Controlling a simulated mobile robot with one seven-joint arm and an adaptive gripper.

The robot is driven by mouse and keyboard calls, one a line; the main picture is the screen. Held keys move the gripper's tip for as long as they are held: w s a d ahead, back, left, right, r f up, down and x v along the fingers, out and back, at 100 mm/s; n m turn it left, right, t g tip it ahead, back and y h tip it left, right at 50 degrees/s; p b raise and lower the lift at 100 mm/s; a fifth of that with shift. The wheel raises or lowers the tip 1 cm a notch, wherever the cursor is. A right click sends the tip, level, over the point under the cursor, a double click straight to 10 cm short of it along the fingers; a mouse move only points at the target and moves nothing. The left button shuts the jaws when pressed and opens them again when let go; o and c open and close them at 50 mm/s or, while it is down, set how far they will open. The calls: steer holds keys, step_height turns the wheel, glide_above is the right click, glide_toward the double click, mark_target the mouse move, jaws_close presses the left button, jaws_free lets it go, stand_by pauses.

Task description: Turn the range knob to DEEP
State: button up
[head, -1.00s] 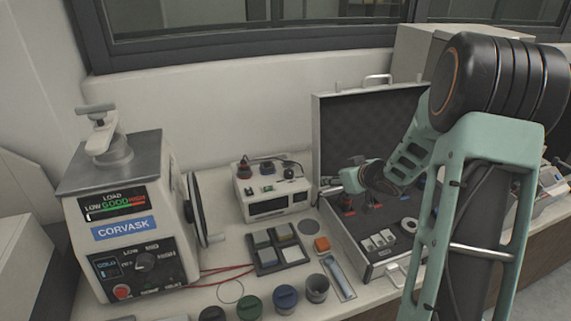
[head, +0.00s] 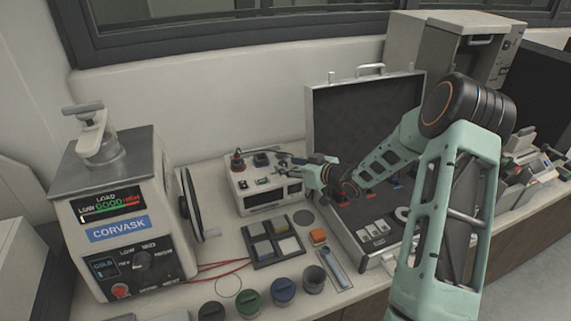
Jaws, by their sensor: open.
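The small white instrument box (head: 240,196) stands mid-bench against the wall. My gripper (head: 283,161) is open over the box's right rear top, pointing left. It covers the spot of the box's black knob, so I cannot tell whether it touches it. No DEEP marking is legible. The press marked CORVASK (head: 122,215), at the left, has a black selector knob (head: 144,261) with LOW, MED and HIGH around it.
An open foam-lined case (head: 350,112) stands right of the box, under my arm. The press's handwheel (head: 190,205) projects toward the box.

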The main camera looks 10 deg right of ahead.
steer(key=shift+x, duration=1.1)
jaws_close()
steer(key=shift+f+b, duration=0.1)
steer(key=shift+b, duration=0.3)
